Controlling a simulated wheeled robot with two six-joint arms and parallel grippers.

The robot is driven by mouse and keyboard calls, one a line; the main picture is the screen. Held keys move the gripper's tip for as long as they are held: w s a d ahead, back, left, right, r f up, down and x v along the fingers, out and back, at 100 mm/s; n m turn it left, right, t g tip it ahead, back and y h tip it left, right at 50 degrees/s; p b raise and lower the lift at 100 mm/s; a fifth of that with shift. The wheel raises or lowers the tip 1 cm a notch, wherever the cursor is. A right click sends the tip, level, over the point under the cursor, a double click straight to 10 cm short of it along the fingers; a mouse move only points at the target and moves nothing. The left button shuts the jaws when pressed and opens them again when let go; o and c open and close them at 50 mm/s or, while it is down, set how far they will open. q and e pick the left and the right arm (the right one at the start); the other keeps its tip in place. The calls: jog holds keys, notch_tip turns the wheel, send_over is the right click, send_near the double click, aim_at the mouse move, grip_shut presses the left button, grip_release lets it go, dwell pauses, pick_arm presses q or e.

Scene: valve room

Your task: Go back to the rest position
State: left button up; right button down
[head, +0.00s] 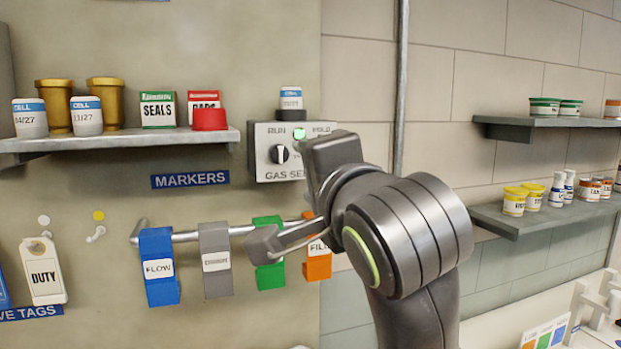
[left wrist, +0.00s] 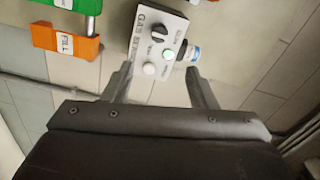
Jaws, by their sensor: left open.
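My left gripper (left wrist: 160,70) is open and empty in the left wrist view, with its two fingers well apart. The gas sensor box (left wrist: 150,40) is beyond the fingertips, with a dark knob and a lit green light. In the head view the box (head: 270,160) is on the wall, its right side hidden by my arm. One finger (head: 266,244) of my left gripper shows in front of the green tag; the rest of the gripper is partly hidden by the wrist. A white-and-blue cell bottle (head: 291,97) stands in a black socket on the box. My right gripper is not seen.
Blue (head: 158,280), grey (head: 215,270), green (head: 268,275) and orange (head: 317,262) tags hang on a rail close to my arm. A shelf (head: 120,143) with jars is at upper left. A vertical pipe (head: 401,90) and two shelves with jars (head: 560,215) are at right.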

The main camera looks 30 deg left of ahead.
pick_arm(q)
jog(key=shift+s+d, duration=0.3)
jog(key=shift+d, duration=0.05)
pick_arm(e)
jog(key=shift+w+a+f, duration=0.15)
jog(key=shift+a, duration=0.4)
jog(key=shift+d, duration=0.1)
